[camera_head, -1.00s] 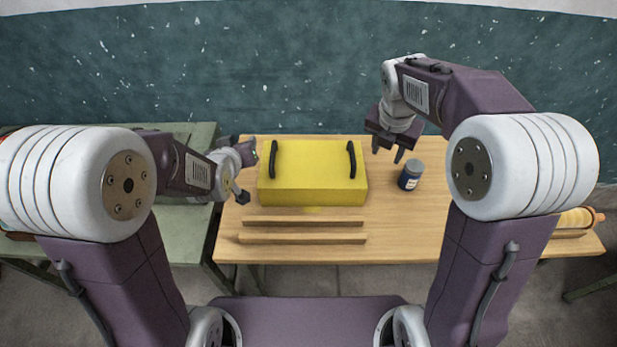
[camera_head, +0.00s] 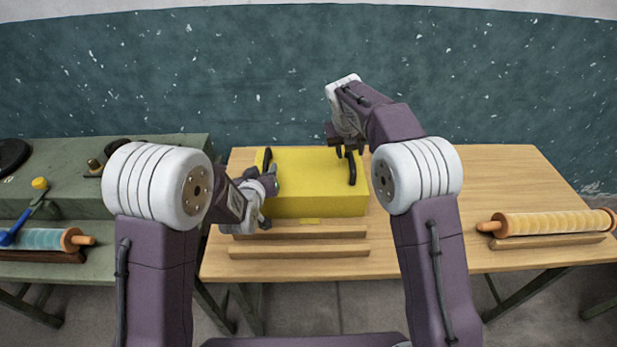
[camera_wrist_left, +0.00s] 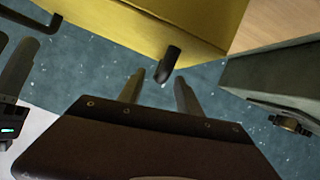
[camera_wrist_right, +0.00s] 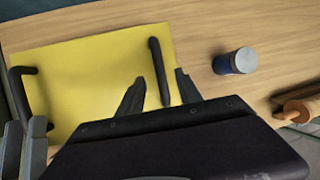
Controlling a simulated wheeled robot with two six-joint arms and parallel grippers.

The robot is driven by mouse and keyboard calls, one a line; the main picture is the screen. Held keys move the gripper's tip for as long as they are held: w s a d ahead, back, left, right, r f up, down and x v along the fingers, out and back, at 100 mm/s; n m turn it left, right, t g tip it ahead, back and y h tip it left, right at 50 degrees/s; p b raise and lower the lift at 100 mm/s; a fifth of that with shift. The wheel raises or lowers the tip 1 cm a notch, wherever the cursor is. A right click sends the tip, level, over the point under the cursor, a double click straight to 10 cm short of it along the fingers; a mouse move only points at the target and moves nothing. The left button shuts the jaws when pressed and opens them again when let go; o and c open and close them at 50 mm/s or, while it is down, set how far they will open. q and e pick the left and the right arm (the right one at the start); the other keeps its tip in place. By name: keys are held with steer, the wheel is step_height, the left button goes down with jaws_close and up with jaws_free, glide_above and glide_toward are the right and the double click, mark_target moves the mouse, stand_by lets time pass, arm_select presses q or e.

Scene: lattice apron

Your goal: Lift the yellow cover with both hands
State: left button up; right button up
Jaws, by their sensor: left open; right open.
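The yellow cover (camera_head: 315,190) is a box shape on the wooden table, with a black handle near each end of its top. My left gripper (camera_head: 270,193) is open beside the left handle (camera_head: 266,158); in the left wrist view that handle (camera_wrist_left: 170,62) shows just beyond and between the fingertips (camera_wrist_left: 160,84). My right gripper (camera_head: 347,150) is open above the far end of the right handle (camera_head: 352,170). In the right wrist view the right handle (camera_wrist_right: 158,70) stands between the open fingers (camera_wrist_right: 158,88); contact cannot be told.
Two wooden strips (camera_head: 300,251) lie in front of the cover. A blue jar (camera_wrist_right: 235,62) stands right of it, hidden by my arm in the head view. A yellow rolling pin (camera_head: 555,223) lies at the right. A green bench (camera_head: 100,225) with tools adjoins the table's left.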

mark_target(267, 164)
arm_select(q)
steer(key=x, duration=0.5)
steer(key=shift+w+f, duration=0.1)
steer(key=shift+w, duration=0.3)
arm_select(e)
steer(key=x, duration=0.5)
steer(key=shift+w+d+f, duration=0.1)
steer(key=shift+w+f, duration=0.1)
steer(key=shift+f, duration=0.15)
arm_select(q)
jaws_close()
arm_select(e)
jaws_close()
